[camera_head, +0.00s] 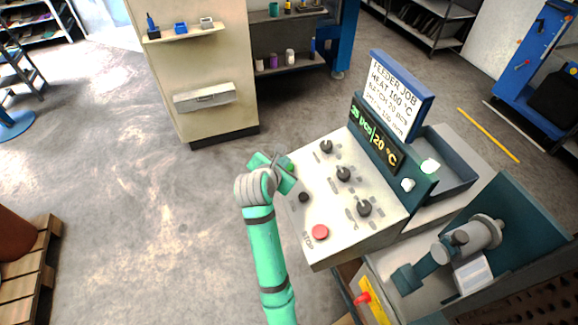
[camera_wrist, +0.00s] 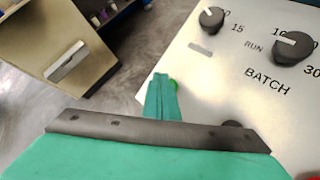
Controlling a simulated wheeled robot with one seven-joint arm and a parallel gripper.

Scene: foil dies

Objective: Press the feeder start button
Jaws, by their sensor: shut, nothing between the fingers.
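A sloped control panel (camera_head: 334,222) carries several knobs and buttons. A green button (camera_head: 291,167) sits near its left edge, mostly hidden by my gripper. A sliver of the green button also shows in the wrist view (camera_wrist: 174,86), just right of my fingertips. My gripper (camera_head: 288,167) is shut and empty, over the panel's left edge at the green button. In the wrist view my closed fingers (camera_wrist: 161,80) point at the panel edge. I cannot tell whether they touch the button. A red button (camera_head: 320,232) marked STOP is at the panel's near corner.
Three dark knobs, including the middle one (camera_head: 344,174), and a small black cap (camera_head: 304,197) stand on the panel. A display (camera_head: 377,135) reads about 35 pcs and 20 °C below a job card (camera_head: 393,98).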

